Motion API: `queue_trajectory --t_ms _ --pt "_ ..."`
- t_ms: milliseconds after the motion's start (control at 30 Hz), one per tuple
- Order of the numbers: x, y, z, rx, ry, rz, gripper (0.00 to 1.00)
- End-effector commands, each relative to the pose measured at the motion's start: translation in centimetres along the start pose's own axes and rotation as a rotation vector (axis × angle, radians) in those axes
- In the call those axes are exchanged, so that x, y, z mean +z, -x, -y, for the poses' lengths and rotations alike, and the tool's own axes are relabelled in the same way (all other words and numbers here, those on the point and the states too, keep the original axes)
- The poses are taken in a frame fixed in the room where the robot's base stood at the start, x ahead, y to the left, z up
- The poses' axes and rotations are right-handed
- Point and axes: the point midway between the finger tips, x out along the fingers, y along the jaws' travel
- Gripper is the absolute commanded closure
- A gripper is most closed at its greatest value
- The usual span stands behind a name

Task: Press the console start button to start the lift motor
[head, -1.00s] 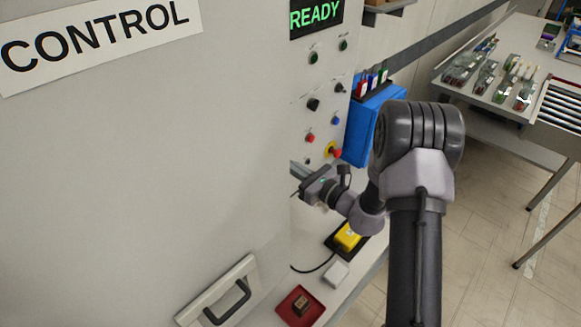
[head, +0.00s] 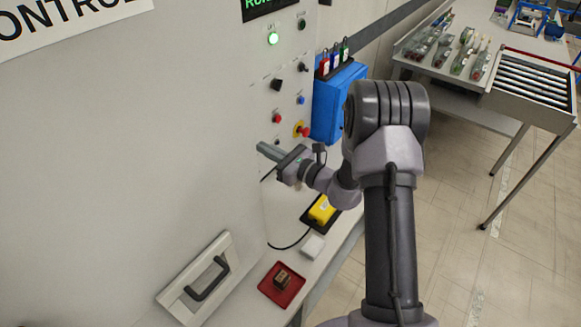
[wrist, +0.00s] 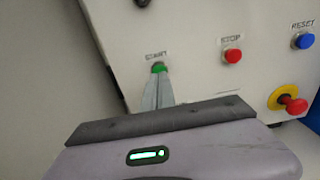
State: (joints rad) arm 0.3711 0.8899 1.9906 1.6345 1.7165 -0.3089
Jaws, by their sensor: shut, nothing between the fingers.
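The green start button (wrist: 158,67), under a START label, shows in the wrist view just beyond my shut fingertips (wrist: 157,78). The fingers overlap its lower edge; I cannot tell whether they touch it. In the head view my gripper (head: 262,148) reaches left toward the console panel (head: 262,100), and I cannot make out the start button there.
A red stop button (wrist: 232,56), a blue reset button (wrist: 304,41) and a red emergency knob on yellow (wrist: 290,102) sit right of the start button. A blue box (head: 335,105) hangs beside the panel. A yellow device (head: 321,210) and a red tray (head: 268,288) lie below.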

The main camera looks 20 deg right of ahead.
Motion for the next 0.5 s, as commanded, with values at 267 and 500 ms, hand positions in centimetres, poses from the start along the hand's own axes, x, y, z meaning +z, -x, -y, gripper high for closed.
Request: queue_trajectory --t_ms 267,500 --pt "0.1 6.9 0.1 -0.006 -0.004 -0.003 1.00" --pt "0.0 9.8 0.0 -0.003 -0.003 -0.002 1.00"
